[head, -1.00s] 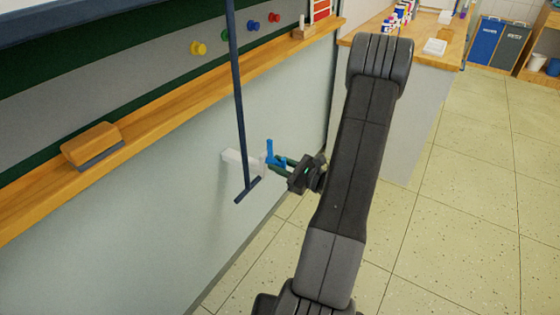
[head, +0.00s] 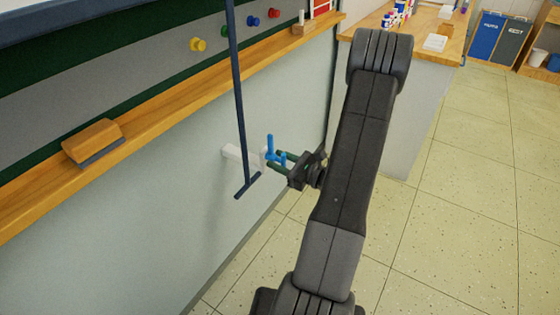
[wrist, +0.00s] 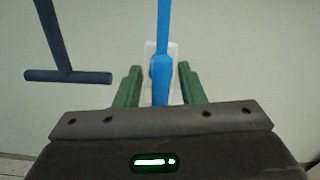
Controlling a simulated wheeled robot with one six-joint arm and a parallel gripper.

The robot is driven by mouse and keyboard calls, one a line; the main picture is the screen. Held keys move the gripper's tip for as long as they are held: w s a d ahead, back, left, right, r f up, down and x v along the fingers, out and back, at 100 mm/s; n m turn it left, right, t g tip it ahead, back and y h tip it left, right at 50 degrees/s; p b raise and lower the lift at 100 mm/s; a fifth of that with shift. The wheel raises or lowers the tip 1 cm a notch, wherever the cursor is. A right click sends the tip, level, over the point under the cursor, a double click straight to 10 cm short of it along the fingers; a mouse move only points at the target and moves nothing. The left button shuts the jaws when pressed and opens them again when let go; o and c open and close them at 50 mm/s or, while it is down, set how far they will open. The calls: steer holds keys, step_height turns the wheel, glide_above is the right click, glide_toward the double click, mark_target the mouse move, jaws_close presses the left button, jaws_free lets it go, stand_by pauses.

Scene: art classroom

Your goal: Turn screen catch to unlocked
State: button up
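The screen catch (head: 269,146) is a blue lever on a pale mount that stands out from the wall under the board ledge. In the wrist view, the blue lever (wrist: 162,68) points upward in front of its white plate (wrist: 149,54). My gripper (wrist: 161,86) has its two green fingers apart, one on each side of the lever, with a visible gap on both sides. In the head view, my gripper (head: 278,160) reaches the catch from the right. The lower end of the lever is partly hidden by my gripper body in the wrist view.
A dark blue T-shaped pull bar (head: 240,110) hangs just left of the catch and also shows in the wrist view (wrist: 68,75). A wooden ledge (head: 180,103) with an eraser (head: 93,142) runs above. A counter (head: 400,50) stands beyond; floor at right is clear.

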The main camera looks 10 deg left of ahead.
steer(key=p+v, duration=0.1)
steer(key=v, duration=1.2)
steer(key=shift+d, duration=0.4)
steer(key=shift+s, duration=0.1)
steer(key=b+x, duration=0.1)
steer(key=x, duration=1.3)
steer(key=shift+d, duration=0.1)
